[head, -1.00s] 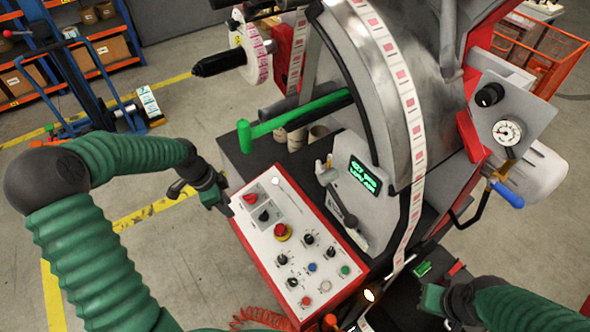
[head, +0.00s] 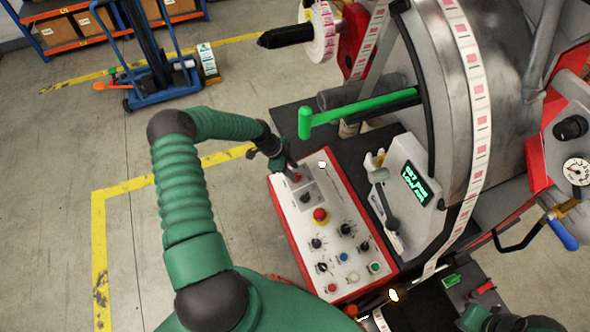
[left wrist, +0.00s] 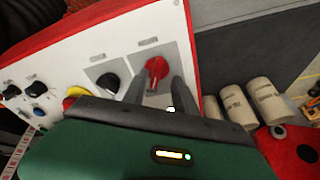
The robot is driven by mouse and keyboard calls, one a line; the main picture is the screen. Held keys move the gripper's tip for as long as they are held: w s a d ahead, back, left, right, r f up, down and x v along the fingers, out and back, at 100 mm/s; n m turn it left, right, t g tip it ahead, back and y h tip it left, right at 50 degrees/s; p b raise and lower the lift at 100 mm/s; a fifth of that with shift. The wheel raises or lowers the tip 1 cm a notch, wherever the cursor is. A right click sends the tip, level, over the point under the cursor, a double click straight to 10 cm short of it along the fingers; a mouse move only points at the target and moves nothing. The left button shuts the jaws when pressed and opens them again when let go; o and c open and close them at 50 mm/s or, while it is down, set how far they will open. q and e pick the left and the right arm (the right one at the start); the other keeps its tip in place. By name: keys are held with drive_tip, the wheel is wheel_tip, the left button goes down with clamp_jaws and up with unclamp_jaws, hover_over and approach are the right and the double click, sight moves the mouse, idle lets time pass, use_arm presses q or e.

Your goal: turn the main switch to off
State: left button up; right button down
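The main switch is a red rotary knob (head: 296,178) on a grey plate at the far left corner of the white control panel (head: 335,215). It also shows in the left wrist view (left wrist: 154,66), between the two fingers. My left gripper (head: 291,166) is over that corner of the panel. In the left wrist view my left gripper (left wrist: 158,80) is open, with one finger on each side of the red knob. I cannot tell whether the fingers touch it. My right gripper (head: 474,318) is at the lower right edge, its fingers too unclear to judge.
A black knob (head: 305,197) sits beside the main switch, then a red and yellow emergency stop (head: 320,215). The label disc and a small green display (head: 414,184) stand to the right.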

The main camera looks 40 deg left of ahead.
use_arm(q)
drive_tip(key=shift+w+f, duration=0.2)
drive_tip(key=shift+f, duration=0.6)
drive_tip(key=shift+d, duration=0.3)
drive_tip(key=shift+d+r, duration=0.3)
drive_tip(key=shift+d, duration=0.4)
drive_tip(key=shift+d+r, duration=0.1)
drive_tip(key=shift+d, duration=0.1)
drive_tip(key=c, duration=0.5)
drive_tip(key=shift+w+a, duration=0.1)
drive_tip(key=shift+c, duration=1.1)
drive_tip(key=shift+a+f, duration=0.25)
drive_tip(key=shift+a, duration=0.35)
clamp_jaws()
drive_tip(key=shift+d+r, duration=0.1)
drive_tip(key=shift+d, duration=0.1)
use_arm(e)
drive_tip(key=shift+d+r, duration=0.1)
drive_tip(key=shift+d, duration=0.6)
